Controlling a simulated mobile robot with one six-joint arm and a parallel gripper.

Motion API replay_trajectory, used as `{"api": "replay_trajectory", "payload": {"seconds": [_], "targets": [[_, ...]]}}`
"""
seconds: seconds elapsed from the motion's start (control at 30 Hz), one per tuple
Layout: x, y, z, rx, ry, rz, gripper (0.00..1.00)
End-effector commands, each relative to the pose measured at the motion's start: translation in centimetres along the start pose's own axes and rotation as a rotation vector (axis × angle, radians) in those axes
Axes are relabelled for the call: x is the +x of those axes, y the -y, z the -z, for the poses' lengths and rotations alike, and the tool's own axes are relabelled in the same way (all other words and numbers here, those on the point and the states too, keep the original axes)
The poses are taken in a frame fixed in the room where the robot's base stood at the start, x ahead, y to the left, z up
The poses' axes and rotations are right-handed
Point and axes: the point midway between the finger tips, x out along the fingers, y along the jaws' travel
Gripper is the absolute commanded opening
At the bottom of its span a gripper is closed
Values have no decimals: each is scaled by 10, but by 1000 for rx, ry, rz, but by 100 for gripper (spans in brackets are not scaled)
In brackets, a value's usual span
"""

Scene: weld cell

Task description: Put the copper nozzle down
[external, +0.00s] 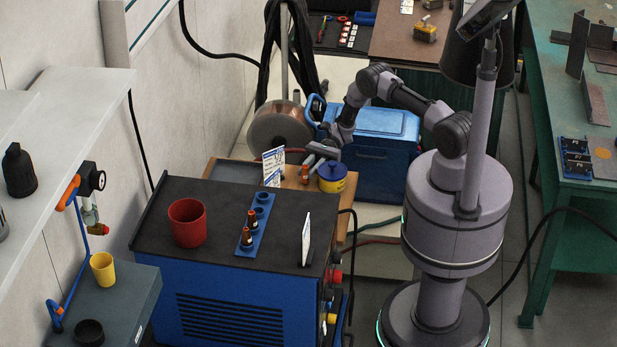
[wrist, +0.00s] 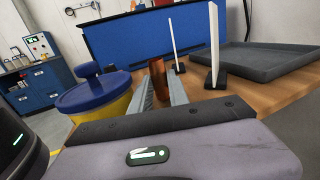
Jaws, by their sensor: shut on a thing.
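The copper nozzle (wrist: 157,80) stands roughly upright between the two fingers of my gripper (wrist: 160,92) in the wrist view. The fingers are shut on it, and it is just above or on the wooden table (wrist: 262,93); I cannot tell if its bottom touches. In the external view the nozzle (external: 305,174) is a small orange-brown shape below my gripper (external: 312,160), at the table's far part.
A yellow pot with blue lid (external: 332,177) is close beside my gripper. White upright cards (external: 273,166) on black feet and a grey tray (wrist: 268,59) share the table. A red cup (external: 187,223) and another card (external: 306,239) stand on the machine. Bare wood lies right of my fingers.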

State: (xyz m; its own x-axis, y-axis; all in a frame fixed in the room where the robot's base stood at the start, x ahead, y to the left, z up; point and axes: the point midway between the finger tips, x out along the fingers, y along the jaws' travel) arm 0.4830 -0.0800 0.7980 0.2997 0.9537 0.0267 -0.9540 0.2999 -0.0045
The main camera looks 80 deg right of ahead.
Motion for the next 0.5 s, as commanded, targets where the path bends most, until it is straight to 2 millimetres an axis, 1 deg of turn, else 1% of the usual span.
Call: {"api": "replay_trajectory", "payload": {"seconds": [0.03,0.23,0.37,0.4,0.43,0.5], "targets": [[0,0,10,1,0,0,0],[0,0,7,0,0,0,0],[0,0,11,0,0,0,0],[0,0,10,0,0,0,27],[0,0,10,0,0,0,30],[0,0,9,0,0,0,30]]}}
